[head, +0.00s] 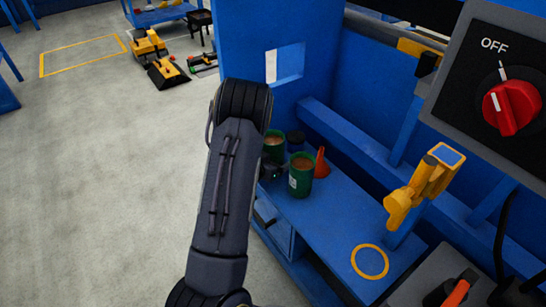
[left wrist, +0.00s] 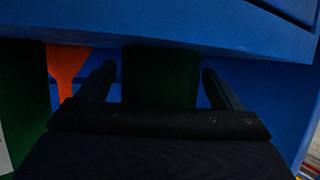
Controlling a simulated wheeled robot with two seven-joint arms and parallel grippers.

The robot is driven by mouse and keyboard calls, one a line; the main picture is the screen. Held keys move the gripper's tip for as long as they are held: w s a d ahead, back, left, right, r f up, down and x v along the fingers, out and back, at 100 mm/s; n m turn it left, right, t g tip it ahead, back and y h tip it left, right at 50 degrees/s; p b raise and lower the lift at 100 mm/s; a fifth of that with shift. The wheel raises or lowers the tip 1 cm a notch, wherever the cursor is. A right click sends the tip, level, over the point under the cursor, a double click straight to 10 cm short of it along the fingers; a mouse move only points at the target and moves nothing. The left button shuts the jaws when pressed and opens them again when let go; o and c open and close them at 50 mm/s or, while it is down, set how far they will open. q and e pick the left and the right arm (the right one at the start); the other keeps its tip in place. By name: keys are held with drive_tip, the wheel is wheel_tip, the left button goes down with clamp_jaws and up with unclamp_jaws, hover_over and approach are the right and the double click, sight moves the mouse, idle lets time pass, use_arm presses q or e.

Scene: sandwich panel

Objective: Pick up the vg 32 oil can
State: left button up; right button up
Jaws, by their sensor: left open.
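Two green oil cans with brownish tops stand on the blue bench shelf. The rear can (head: 273,146) is partly hidden by my left arm, and the front can (head: 300,180) has a white label. I cannot read which is VG 32. My left gripper (head: 268,172) is mostly hidden behind its arm beside the cans. In the left wrist view, my left gripper (left wrist: 158,75) is open, with a dark green can (left wrist: 160,78) between its fingers and no grip closed on it. Another green can (left wrist: 22,105) is at the left edge. My right gripper is out of view.
The blue shelf (head: 335,215) is clear toward a yellow ring (head: 370,262). A yellow handheld tool (head: 422,188) and a switch panel (head: 500,100) are at the right.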

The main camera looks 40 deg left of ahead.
use_arm(q)
drive_tip(key=shift+r, duration=0.1)
drive_tip(key=c, duration=1.4)
drive_tip(key=shift+o, duration=0.2)
drive_tip(key=shift+r, duration=0.1)
